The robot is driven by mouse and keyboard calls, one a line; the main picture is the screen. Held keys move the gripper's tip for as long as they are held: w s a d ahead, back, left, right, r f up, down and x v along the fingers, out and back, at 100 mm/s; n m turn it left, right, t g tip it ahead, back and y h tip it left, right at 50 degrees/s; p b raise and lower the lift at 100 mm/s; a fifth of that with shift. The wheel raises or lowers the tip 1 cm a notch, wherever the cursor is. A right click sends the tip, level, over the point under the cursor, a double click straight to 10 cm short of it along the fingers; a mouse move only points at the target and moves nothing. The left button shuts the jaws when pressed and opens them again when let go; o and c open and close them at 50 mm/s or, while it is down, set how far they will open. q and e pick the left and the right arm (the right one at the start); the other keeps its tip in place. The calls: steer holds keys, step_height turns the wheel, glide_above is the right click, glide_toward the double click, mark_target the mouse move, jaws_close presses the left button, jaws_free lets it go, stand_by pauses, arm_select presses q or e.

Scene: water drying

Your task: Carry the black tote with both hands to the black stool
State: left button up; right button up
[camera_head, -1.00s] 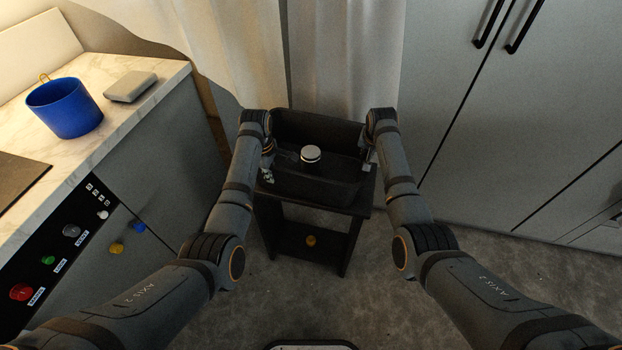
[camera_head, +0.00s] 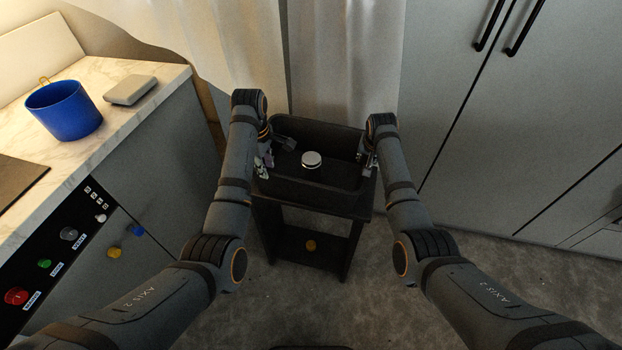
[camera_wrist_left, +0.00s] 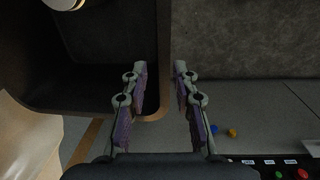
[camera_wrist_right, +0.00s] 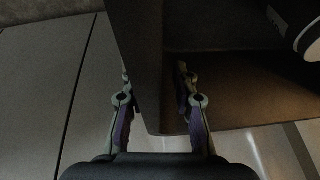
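The black tote (camera_head: 305,190) sits on top of the black stool (camera_head: 345,240), below the curtain. A round white-topped object (camera_head: 311,160) is inside it. My left gripper (camera_head: 273,154) is at the tote's left side. In the left wrist view its fingers (camera_wrist_left: 160,80) are spread, one inside and one outside the tote wall (camera_wrist_left: 164,45), with gaps visible. My right gripper (camera_head: 368,157) is at the right side. In the right wrist view its fingers (camera_wrist_right: 155,82) are also apart, on either side of the tote wall (camera_wrist_right: 148,50).
A counter (camera_head: 150,110) with a blue pot (camera_head: 64,110) and a grey box (camera_head: 130,89) stands at left. Grey cabinets (camera_head: 540,120) are at right. Carpet in front is clear.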

arm_select(q)
steer(key=r, duration=0.4)
steer(key=shift+s+r, duration=0.2)
steer(key=shift+r, duration=0.05)
arm_select(e)
steer(key=v, duration=1.2)
